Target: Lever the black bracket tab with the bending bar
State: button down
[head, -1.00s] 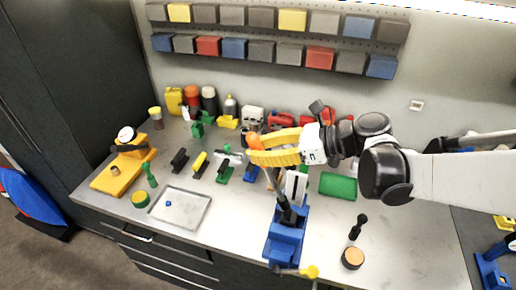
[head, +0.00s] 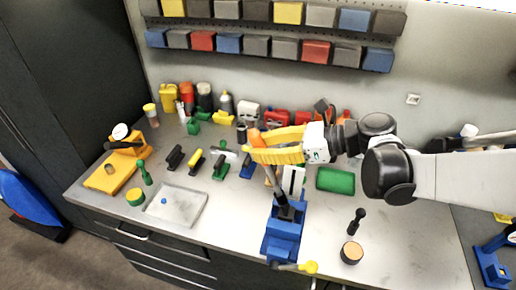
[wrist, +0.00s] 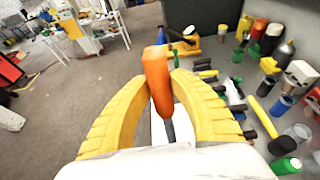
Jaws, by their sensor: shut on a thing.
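My gripper (head: 256,147) has its yellow fingers closed around the orange handle of the bending bar (head: 255,138). In the wrist view the orange handle (wrist: 157,82) stands between the two fingers (wrist: 160,88). The bar's grey shaft slants down and right toward the black bracket (head: 284,209), which sits at the top of the blue vise (head: 284,236). The bar's lower end is close to the bracket, but I cannot tell whether it is seated on the tab. The wrist view hides the bar's lower end and the bracket.
A white upright block (head: 293,181) stands just behind the vise, with a green block (head: 335,180) to its right. A black-handled tool (head: 356,222) and a round wooden-topped piece (head: 351,252) are right of the vise. A grey tray (head: 178,205) lies left. Bottles and tools line the back.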

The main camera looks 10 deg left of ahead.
jog(key=shift+d+r, duration=0.15)
jog(key=shift+d, duration=0.3)
jog(key=shift+d+y+b, duration=0.15)
jog(key=shift+y+b, duration=0.15)
jog(key=shift+b, duration=0.15)
jog(key=shift+s+d+y+b, duration=0.1)
jog(key=shift+d+y+b, duration=0.3)
jog(key=shift+d+b, duration=0.3)
jog(key=shift+s+d+r+y+b, duration=0.1)
jog(key=shift+d+r+y+b, duration=0.15)
jog(key=shift+d, duration=0.3)
jog(key=shift+d+r+y+b, duration=0.15)
jog(key=shift+d+y+b, duration=0.15)
jog(key=shift+d, duration=0.2)
